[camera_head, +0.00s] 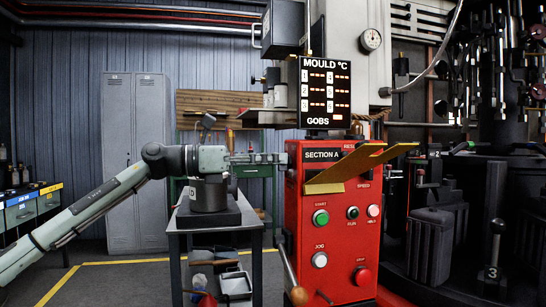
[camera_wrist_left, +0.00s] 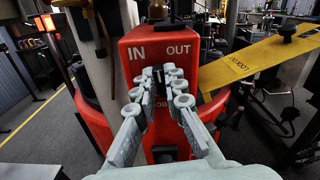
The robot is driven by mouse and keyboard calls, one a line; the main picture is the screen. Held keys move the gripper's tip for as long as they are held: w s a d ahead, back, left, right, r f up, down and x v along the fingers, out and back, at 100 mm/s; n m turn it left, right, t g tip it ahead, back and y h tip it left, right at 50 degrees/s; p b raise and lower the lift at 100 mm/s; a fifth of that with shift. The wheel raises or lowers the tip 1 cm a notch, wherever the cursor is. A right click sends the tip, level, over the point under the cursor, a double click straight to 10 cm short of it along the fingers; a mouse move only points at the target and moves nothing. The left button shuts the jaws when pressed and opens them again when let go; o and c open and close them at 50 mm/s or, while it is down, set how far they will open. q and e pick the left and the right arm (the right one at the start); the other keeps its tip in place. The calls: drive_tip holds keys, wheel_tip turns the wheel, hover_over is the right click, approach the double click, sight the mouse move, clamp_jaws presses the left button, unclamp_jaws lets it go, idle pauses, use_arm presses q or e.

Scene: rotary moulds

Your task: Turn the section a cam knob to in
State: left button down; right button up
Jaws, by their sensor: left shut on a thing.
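The section A control box (camera_head: 333,215) is a red cabinet on the right of centre in the head view. Its side face (camera_wrist_left: 165,50) fills the middle of the wrist view, with white IN at left and OUT at right. My left gripper (camera_head: 280,158) reaches that side from the left. In the wrist view my left gripper (camera_wrist_left: 167,76) is shut on the small dark cam knob (camera_wrist_left: 168,72), just below and between the two words. The fingers cover most of the knob, so I cannot tell which way it points.
A yellow plate (camera_head: 358,167) juts out from the box's front; it also shows in the wrist view (camera_wrist_left: 260,62). Below are START, JOG and STOP buttons (camera_head: 360,275). A dark cart (camera_head: 250,215) stands under my left arm.

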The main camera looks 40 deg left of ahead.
use_arm(q)
drive_tip(key=shift+w+a+f+n+p, duration=0.1)
drive_tip(key=shift+n+p, duration=0.35)
drive_tip(key=shift+n, duration=1.45)
drive_tip(key=shift+a+n+p, duration=0.1)
drive_tip(key=shift+n+p, duration=0.35)
drive_tip(key=shift+n, duration=1.45)
use_arm(e)
drive_tip(key=shift+s+a+x, duration=0.1)
drive_tip(key=shift+a+x, duration=0.1)
drive_tip(key=shift+x, duration=0.65)
drive_tip(key=shift+s+a+x, duration=0.1)
drive_tip(key=shift+a+x, duration=0.05)
drive_tip(key=shift+x, duration=0.65)
drive_tip(key=shift+s+a+x, duration=0.1)
drive_tip(key=shift+a+x, duration=0.1)
drive_tip(key=shift+x, duration=0.65)
drive_tip(key=shift+f, duration=0.25)
use_arm(q)
drive_tip(key=c, duration=1.8)
unclamp_jaws()
drive_tip(key=shift+o, duration=1)
use_arm(e)
drive_tip(key=shift+w+d+r, duration=0.1)
drive_tip(key=shift+d+r, duration=0.05)
drive_tip(key=shift+r, duration=0.05)
